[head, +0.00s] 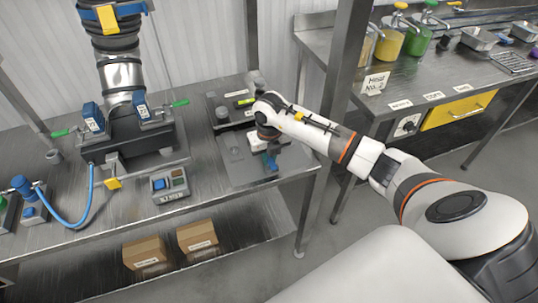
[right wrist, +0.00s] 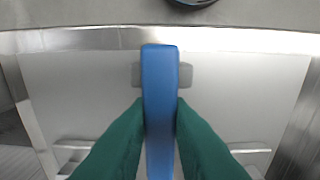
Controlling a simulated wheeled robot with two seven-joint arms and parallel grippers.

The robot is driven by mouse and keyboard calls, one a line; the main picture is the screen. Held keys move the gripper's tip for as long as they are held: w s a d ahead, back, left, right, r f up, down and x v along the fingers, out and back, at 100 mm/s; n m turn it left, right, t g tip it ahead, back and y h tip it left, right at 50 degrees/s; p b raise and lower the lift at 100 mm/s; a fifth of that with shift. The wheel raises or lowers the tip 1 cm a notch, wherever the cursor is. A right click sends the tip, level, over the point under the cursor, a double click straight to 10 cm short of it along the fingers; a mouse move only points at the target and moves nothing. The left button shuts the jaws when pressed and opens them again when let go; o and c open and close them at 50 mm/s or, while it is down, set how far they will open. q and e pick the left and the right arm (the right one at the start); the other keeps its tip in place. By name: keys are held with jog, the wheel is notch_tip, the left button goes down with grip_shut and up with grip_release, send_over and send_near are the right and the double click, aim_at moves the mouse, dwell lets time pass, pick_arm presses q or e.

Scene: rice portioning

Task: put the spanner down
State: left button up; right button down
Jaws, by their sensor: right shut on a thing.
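My right gripper (head: 266,150) is over the grey board (head: 238,176) at the right end of the steel bench. In the right wrist view its green fingers (right wrist: 160,115) are closed on both sides of a blue bar, which I take to be the handle of the spanner (right wrist: 160,68). The blue piece (head: 270,162) also shows small below the gripper in the head view. A short grey shape, perhaps a recess or part of the spanner, shows on both sides of the bar. I cannot tell whether the spanner touches the board. My left gripper is out of view.
A machine with a metal duct and blue clamps (head: 94,118) stands left of the board. A small control box (head: 168,186) sits in front of it. A steel post (head: 345,70) stands close to my right arm. Two cardboard boxes (head: 144,253) lie on the lower shelf.

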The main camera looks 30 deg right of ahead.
jog(key=shift+f, duration=0.1)
jog(key=c, duration=1.3)
grip_release()
jog(key=shift+c, duration=0.2)
notch_tip(320, 180, up, 12)
jog(key=b, duration=0.2)
jog(key=shift+s+a+b, duration=0.25)
jog(key=shift+s+b, duration=0.1)
